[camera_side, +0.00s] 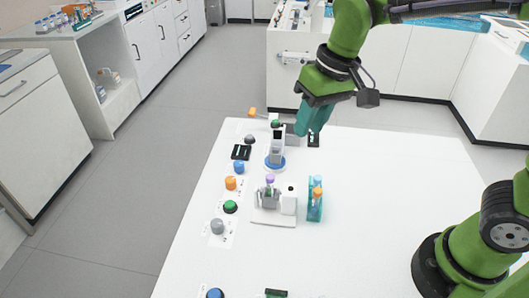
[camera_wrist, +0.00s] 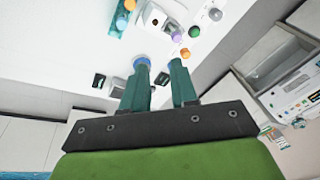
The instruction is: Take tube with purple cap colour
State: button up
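The tube with the purple cap (camera_side: 270,179) stands upright in a small grey-and-white device (camera_side: 273,217) near the middle of the white table. Its purple cap also shows small at the top of the wrist view (camera_wrist: 155,22). My gripper (camera_side: 306,134) hangs above the table's far part, behind and to the right of the purple-capped tube in the side view, well apart from it. In the wrist view its two teal fingers (camera_wrist: 159,66) are spread with nothing between them. The tube's lower part is hidden by the device.
A teal rack (camera_side: 315,208) with orange- and blue-capped tubes stands just right of the device. A grey device on a blue round base (camera_side: 275,163) stands behind it, close to my fingers. Coloured buttons, including a green one (camera_side: 230,207), line the left edge.

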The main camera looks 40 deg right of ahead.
jog(key=w+a+f+g+h, duration=0.1)
jog(key=w+a, duration=0.3)
jog(key=a, duration=0.1)
jog(key=g, duration=0.1)
send_over(270, 176)
jog(key=shift+h, duration=0.4)
notch_tip(270, 176, down, 9)
jog(key=shift+d+r, duration=0.1)
jog(key=shift+r, duration=0.1)
jog(key=shift+f, duration=3.2)
grip_shut()
jog(key=shift+r, duration=0.1)
notch_tip(270, 176, up, 10)
